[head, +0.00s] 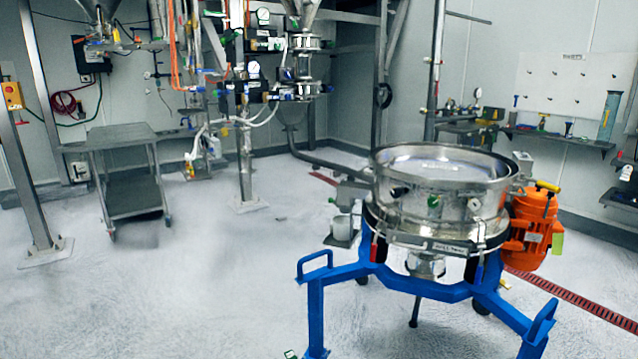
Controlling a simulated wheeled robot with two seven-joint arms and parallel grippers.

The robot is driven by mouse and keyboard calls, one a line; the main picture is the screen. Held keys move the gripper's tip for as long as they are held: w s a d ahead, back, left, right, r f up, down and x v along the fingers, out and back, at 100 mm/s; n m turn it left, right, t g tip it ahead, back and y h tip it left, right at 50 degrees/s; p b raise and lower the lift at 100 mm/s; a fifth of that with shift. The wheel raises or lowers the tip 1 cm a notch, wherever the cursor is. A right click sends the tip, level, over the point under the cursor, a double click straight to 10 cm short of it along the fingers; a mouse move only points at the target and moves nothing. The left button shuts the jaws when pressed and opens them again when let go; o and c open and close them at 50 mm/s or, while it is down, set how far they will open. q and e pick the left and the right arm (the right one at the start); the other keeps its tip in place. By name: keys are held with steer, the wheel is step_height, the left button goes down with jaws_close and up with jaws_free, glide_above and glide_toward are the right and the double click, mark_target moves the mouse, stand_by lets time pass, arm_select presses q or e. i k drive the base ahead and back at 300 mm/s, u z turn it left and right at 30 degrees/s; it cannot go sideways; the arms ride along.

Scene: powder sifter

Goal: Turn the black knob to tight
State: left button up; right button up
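A round steel powder sifter (440,205) stands on a blue frame (420,285) in the right half of the head view. A small dark part (398,191) on the sifter's side, left of a green spot (433,201), may be the black knob. It is too small to tell its shape or whether it is tight or loose. Neither of my grippers shows in the head view.
An orange motor (534,228) is at the sifter's right side. A steel cart (125,150) stands at the left, near a metal post (35,180). Pipework (245,110) stands at the back. The floor (190,290) at the front left is clear.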

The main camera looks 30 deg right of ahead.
mark_target(396, 193)
steer(key=u, duration=0.3)
steer(key=i, duration=2)
steer(key=z, duration=0.85)
steer(key=i, duration=1.2)
steer(key=z, duration=1.3)
